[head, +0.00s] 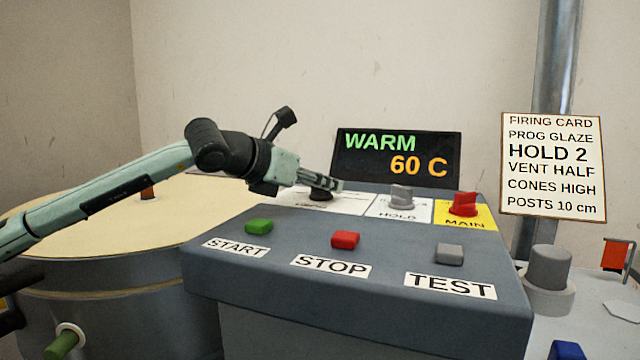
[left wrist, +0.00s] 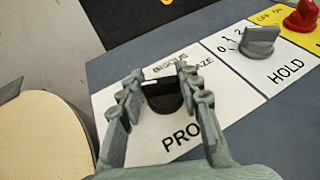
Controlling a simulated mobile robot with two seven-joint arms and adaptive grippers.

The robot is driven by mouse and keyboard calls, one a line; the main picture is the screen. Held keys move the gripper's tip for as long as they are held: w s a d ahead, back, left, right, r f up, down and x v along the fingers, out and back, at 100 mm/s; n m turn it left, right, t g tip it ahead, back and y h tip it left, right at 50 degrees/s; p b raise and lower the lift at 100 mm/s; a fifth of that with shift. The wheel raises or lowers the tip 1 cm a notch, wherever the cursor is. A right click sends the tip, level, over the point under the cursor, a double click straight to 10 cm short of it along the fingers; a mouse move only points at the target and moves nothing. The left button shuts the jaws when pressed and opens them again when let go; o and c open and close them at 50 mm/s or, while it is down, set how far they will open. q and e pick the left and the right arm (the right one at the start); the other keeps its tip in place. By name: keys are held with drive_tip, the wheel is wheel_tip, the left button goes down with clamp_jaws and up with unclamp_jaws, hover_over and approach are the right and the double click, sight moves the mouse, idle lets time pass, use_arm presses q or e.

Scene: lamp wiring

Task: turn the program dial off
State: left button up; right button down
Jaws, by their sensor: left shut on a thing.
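The program dial is a black knob (left wrist: 163,100) on a white plate marked PROG (left wrist: 135,140), with BISCUIT and GLAZE lettering partly covered. My left gripper (left wrist: 160,85) has its two fingers on either side of the knob and is shut on it. A pale mark shows at the knob's far side; I cannot tell exactly which setting it points to. In the head view my left gripper (head: 328,184) reaches in from the left, low over the plate, and the dial (head: 318,195) is mostly hidden under it. My right gripper is not in view.
Right of the dial are a grey HOLD knob (head: 402,197) and a red MAIN switch (head: 464,204). Green START (head: 259,226), red STOP (head: 345,239) and grey TEST (head: 450,253) buttons sit in front. A firing card (head: 553,165) hangs right.

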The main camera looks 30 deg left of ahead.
use_arm(q)
drive_tip(key=shift+f, duration=0.2)
drive_tip(key=o, duration=1.2)
drive_tip(key=shift+r, duration=0.1)
drive_tip(key=shift+s+a+r, duration=0.2)
drive_tip(key=shift+s+r, duration=0.05)
drive_tip(key=shift+s, duration=0.25)
drive_tip(key=v, duration=1)
drive_tip(key=shift+s+r, duration=0.1)
drive_tip(key=shift+s, duration=0.3)
